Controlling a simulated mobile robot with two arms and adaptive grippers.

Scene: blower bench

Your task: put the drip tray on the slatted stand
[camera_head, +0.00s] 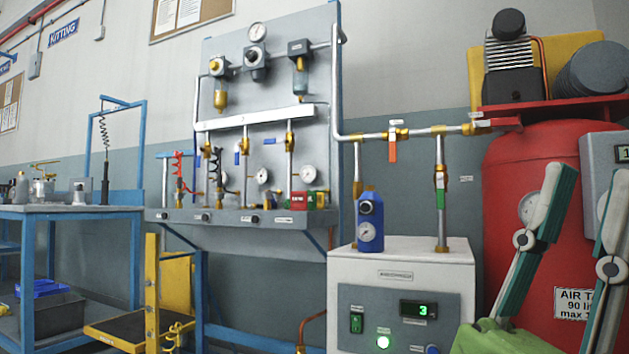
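I cannot make out the drip tray or the slatted stand in the head view. My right gripper (592,185) stands at the lower right, close to the camera. Its two green-padded fingers point up and are spread apart, with nothing between them. It is in front of the red air tank. My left gripper is not in view.
A white control box (400,272) with a blue gauge unit (370,222) on top stands at centre right. The red tank (545,265) is behind my gripper. A blue workbench (70,209) and a yellow-framed platform (120,325) are at left; a pipe panel (232,130) is behind.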

